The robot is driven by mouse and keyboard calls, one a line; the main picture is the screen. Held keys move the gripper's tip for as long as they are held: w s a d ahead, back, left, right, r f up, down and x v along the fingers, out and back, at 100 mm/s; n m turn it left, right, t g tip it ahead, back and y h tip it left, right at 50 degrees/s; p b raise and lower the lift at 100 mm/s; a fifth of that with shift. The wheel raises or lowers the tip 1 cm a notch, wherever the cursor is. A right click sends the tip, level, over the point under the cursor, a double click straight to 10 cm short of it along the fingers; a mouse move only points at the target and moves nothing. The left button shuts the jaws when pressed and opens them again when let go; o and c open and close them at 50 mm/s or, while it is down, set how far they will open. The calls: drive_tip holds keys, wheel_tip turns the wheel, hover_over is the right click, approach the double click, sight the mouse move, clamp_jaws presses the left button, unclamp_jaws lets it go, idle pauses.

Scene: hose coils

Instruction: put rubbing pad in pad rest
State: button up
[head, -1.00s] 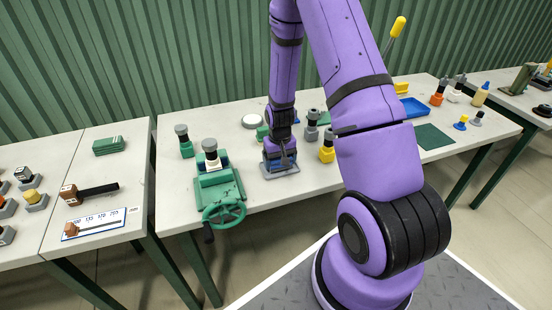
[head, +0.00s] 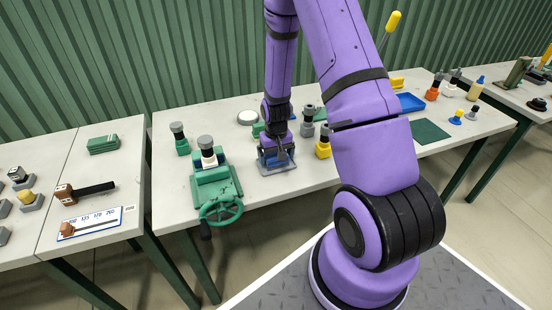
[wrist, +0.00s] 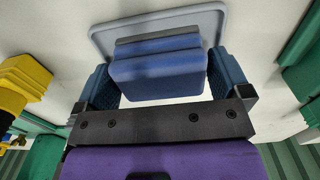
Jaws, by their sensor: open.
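The rubbing pad is a blue block (wrist: 158,75) with a stepped top, between my fingers in the wrist view. It sits over a flat light-grey tray with rounded corners, seemingly the pad rest (wrist: 205,18), which also shows under my gripper in the head view (head: 284,170). The pad appears to lie within the tray's outline. My gripper (wrist: 165,82) is open, with one dark blue finger on each side of the pad, close to it. In the head view my gripper (head: 276,158) is low over the tray and largely hides the pad.
A green vise-like fixture with a handwheel (head: 220,208) stands to the left. A yellow-based post (head: 323,148) stands close on the right, with a grey one (head: 307,128) behind it. A white disc (head: 247,117) lies behind. Bare tabletop lies in front.

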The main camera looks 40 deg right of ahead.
wheel_tip(320, 180, up, 11)
wheel_tip(320, 180, up, 10)
drive_tip(key=t, duration=0.1)
hover_over(276, 154)
drive_tip(key=s+a, duration=0.2)
drive_tip(key=a, duration=0.2)
drive_tip(key=s+a+r+n+t, duration=0.1)
drive_tip(key=s+a+r, duration=0.1)
drive_tip(key=r, duration=0.3)
drive_tip(key=s+a+r+n+t, duration=0.1)
drive_tip(key=s+a+r, duration=0.15)
drive_tip(key=r, duration=0.35)
drive_tip(key=s+a+r+t, duration=0.1)
drive_tip(key=s+a+r, duration=0.1)
drive_tip(key=s+r, duration=0.3)
drive_tip(key=s+a+r+n+t, duration=0.1)
drive_tip(key=s+a+r, duration=0.2)
drive_tip(key=s, duration=0.8)
wheel_tip(276, 154, up, 2)
drive_tip(key=shift+s+a+r+n, duration=0.1)
drive_tip(key=shift+s+a+n, duration=0.05)
drive_tip(key=shift+s+n, duration=0.2)
